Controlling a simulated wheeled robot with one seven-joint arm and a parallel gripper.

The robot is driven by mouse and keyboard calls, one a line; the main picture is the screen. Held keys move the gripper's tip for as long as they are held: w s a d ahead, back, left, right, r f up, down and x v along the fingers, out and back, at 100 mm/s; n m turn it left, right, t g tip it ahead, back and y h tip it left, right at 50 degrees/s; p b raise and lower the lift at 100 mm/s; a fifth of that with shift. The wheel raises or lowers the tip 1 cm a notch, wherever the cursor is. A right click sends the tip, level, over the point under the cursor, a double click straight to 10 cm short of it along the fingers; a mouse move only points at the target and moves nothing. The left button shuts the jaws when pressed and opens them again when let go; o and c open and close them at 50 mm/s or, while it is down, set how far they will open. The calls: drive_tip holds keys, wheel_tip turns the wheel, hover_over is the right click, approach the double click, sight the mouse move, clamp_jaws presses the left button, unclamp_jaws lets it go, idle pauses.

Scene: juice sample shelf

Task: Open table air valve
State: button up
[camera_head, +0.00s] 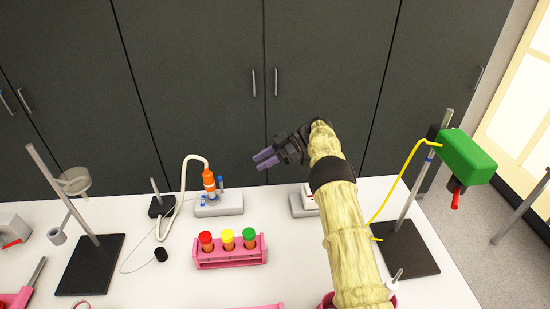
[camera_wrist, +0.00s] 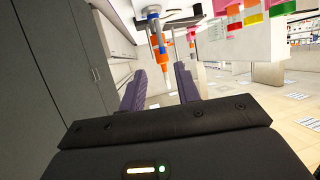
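I cannot tell for sure which part is the table air valve. An orange-topped fitting (camera_head: 209,183) with a white hose stands on a grey base (camera_head: 220,209) with small blue knobs, at the table's back. In the wrist view, where the scene is upside down, an orange and blue fitting (camera_wrist: 157,45) shows beyond the gap between my fingers. My gripper (camera_head: 265,159) has purple fingers pointing left, above the table's back edge and right of the orange fitting. In the wrist view my gripper (camera_wrist: 160,90) is open, with nothing between its fingers.
A pink rack (camera_head: 231,258) holds red-, yellow- and green-capped tubes. A stand at right carries a green box (camera_head: 467,156) with a red handle. Another stand with a black base (camera_head: 90,265) is at left. Dark cabinets (camera_head: 195,70) rise behind the white table (camera_head: 130,285).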

drive_tip(key=shift+v, duration=2.15)
drive_tip(key=w+d+r+m+t+y, duration=0.2)
drive_tip(key=w+d+r+m+t, duration=0.2)
drive_tip(key=w+r+m+t, duration=0.55)
drive_tip(key=s+d+r+m+t+h, duration=0.2)
drive_tip(key=d+r+m+t+h, duration=0.45)
drive_tip(key=d+t+h, duration=0.3)
drive_tip(key=s+d+f+m+g+h, duration=0.2)
drive_tip(key=s+d+f+h, duration=0.15)
drive_tip(key=s, duration=0.55)
drive_tip(key=s+d+f+m+g+h, duration=0.25)
drive_tip(key=s+f, duration=0.25)
drive_tip(key=s, duration=0.4)
drive_tip(key=s+a+f+g, duration=0.1)
drive_tip(key=s+f+g, duration=0.2)
drive_tip(key=s, duration=0.9)
drive_tip(key=s+a+f+m+g, duration=0.1)
drive_tip(key=s+f+g, duration=0.3)
drive_tip(key=s, duration=0.8)
drive_tip(key=shift+s+a+f+y, duration=0.25)
drive_tip(key=shift+a+f+y, duration=0.1)
drive_tip(key=shift+a+f, duration=0.2)
